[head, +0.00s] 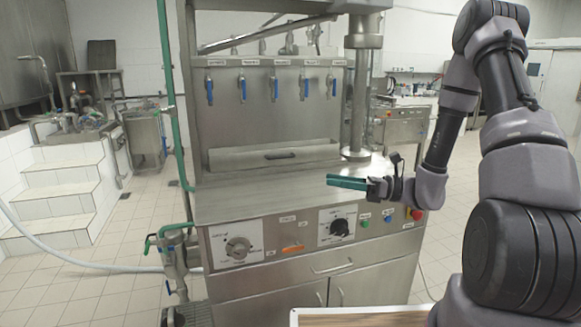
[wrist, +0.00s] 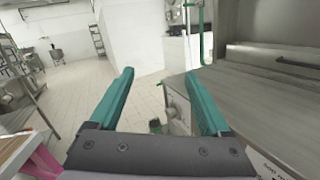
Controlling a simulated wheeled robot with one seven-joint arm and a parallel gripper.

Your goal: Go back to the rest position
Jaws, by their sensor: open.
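My gripper (head: 347,182) is in front of the steel cup filler machine (head: 265,190), near its worktop at the right in the head view. Its green fingers point left. In the wrist view my gripper (wrist: 158,95) shows two green fingers spread wide apart with nothing between them. My arm comes in from the right side of the head view. The machine's front panel has two dials, small coloured buttons and an orange switch. The worktop beneath the row of blue-handled taps (head: 275,88) looks bare.
A table edge (head: 360,312) shows at the bottom of the head view. A green pipe (head: 167,90) with valves runs along the machine's left side. White steps (head: 65,185) stand at the left. Tiled floor (head: 110,245) is open at left. A pink thing (wrist: 42,162) shows in the wrist view.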

